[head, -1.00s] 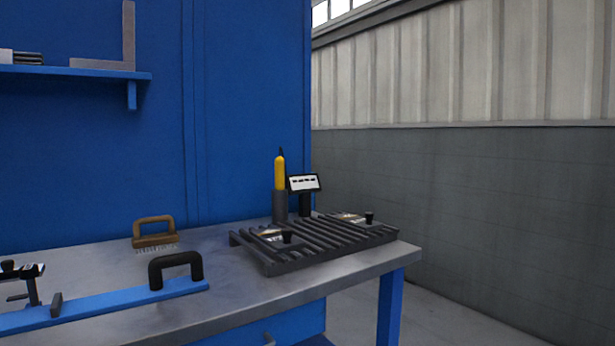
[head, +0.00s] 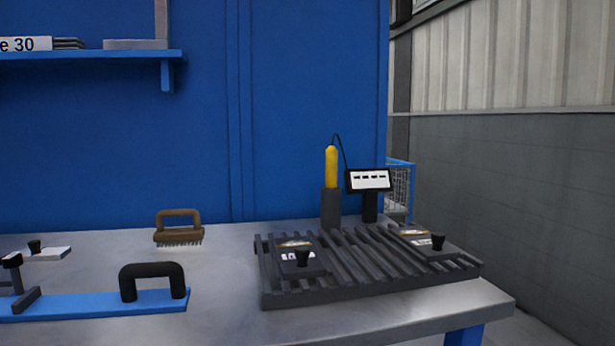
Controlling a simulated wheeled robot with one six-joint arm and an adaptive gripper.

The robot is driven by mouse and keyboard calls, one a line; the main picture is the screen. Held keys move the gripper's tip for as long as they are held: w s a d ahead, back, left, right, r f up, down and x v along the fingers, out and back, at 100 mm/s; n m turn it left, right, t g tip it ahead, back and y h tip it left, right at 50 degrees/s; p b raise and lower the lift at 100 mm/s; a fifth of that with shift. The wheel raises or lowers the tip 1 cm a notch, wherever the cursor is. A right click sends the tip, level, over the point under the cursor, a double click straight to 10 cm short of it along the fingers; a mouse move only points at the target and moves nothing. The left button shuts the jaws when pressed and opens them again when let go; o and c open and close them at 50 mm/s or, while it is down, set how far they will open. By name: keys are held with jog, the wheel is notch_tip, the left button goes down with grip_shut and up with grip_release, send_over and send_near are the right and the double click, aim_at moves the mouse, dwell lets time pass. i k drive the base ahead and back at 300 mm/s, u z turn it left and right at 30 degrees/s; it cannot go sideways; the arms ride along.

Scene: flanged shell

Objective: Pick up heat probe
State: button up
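The heat probe (head: 331,168) has a yellow handle and stands upright in a dark cylindrical holder (head: 331,207) at the back right of the workbench. A thin dark cable rises from its top and curves towards a small display unit (head: 368,181) on a black post just to the right. The lower part of the probe is hidden inside the holder. My gripper is not in view.
A dark slatted rack (head: 345,270) with two labelled plates lies in front of the holder. A brown-handled brush (head: 179,228) and a blue bar with a black handle (head: 152,280) are on the left. Blue wall panels (head: 310,90) stand behind the bench (head: 225,300).

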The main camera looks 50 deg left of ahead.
aim_at(332, 152)
jog(key=u, duration=1.8)
